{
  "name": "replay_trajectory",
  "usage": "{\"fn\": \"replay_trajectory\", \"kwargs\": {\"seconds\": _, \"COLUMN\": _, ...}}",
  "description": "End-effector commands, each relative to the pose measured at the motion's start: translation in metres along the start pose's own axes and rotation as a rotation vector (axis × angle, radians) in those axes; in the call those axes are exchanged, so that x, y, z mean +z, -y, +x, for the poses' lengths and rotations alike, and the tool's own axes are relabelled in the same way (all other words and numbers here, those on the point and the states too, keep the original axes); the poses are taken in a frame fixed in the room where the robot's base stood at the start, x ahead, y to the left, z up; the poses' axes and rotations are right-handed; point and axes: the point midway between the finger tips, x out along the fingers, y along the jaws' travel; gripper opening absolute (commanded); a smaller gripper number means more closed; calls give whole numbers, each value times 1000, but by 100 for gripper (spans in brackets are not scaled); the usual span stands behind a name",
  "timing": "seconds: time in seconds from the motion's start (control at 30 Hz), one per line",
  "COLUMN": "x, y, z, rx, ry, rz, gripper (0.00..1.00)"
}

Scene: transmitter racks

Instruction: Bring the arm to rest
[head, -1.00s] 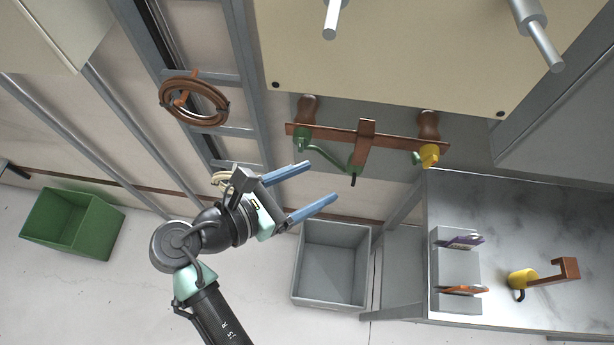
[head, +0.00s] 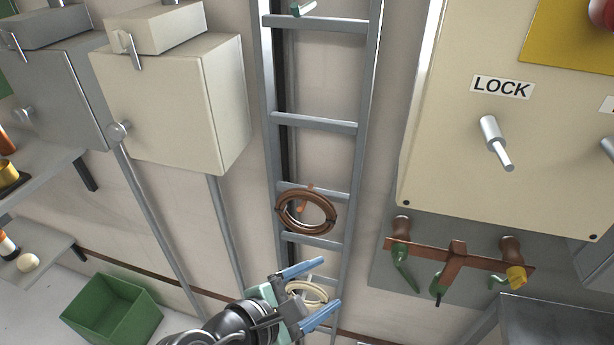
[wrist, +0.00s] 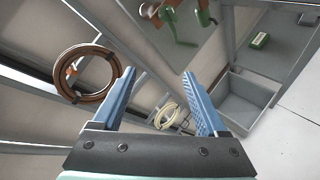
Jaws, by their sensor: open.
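My gripper (head: 312,293) is in the lower middle of the head view, with its two blue fingers apart and nothing between them. In the wrist view the open fingers (wrist: 158,100) also show empty. My arm reaches in from the bottom edge of the head view. Behind the fingers a pale coil (head: 306,292) hangs by the ladder-like rack; it also shows between the fingers in the wrist view (wrist: 168,115). I cannot tell how far it is from the fingers.
A brown coil (head: 306,212) hangs on the metal ladder rack (head: 313,122). A green bin (head: 112,310) stands at lower left. A brown bar (head: 490,260) with handles is at right, below a cream LOCK panel (head: 500,140). A grey bin (wrist: 245,100) shows in the wrist view.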

Motion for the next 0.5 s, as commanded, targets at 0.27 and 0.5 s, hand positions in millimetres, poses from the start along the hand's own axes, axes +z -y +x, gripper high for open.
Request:
{"fn": "replay_trajectory", "kwargs": {"seconds": 0.27, "x": 87, "y": -145, "z": -39, "rx": 363, "ry": -275, "rz": 842, "gripper": 76}}
{"fn": "replay_trajectory", "kwargs": {"seconds": 0.5, "x": 216, "y": -241, "z": -128, "rx": 729, "ry": -688, "rz": 1547, "gripper": 76}}
